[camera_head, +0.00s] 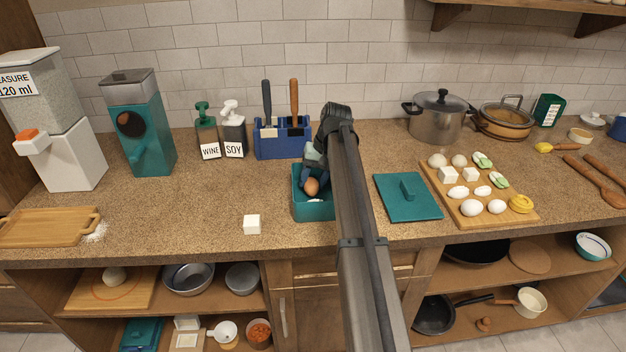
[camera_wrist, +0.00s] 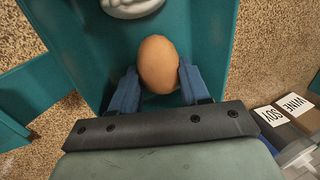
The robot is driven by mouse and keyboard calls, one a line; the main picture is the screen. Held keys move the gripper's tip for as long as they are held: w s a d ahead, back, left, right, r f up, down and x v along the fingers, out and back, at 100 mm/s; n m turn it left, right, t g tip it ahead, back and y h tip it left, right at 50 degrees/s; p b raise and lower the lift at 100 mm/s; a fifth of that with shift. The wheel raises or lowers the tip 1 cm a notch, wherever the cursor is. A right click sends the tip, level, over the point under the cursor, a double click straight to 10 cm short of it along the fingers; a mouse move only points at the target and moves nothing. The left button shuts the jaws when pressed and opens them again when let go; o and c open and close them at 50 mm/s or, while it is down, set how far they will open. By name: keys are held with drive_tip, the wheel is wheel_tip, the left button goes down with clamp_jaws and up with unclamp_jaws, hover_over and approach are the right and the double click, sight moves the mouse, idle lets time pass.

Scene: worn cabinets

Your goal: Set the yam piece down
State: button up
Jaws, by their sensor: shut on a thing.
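My gripper (camera_head: 314,172) reaches into the open teal bin (camera_head: 314,212) on the counter. Its blue fingers are shut on a smooth brown egg-shaped piece (camera_head: 311,187). In the wrist view the brown piece (camera_wrist: 158,64) sits between the two fingertips (camera_wrist: 158,84), over the teal bin's inside (camera_wrist: 90,45). A white lump (camera_wrist: 132,6) lies in the bin beyond it. I cannot tell whether the brown piece touches the bin floor. My arm hides the bin's right side in the head view.
A teal lid (camera_head: 408,205) and a wooden board (camera_head: 455,212) with several food pieces lie to the right. A blue holder (camera_head: 282,142) stands behind. The counter at left centre is clear.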

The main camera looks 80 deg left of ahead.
drive_tip(key=o, duration=0.8)
drive_tip(key=shift+f, duration=0.1)
drive_tip(key=v, duration=1.2)
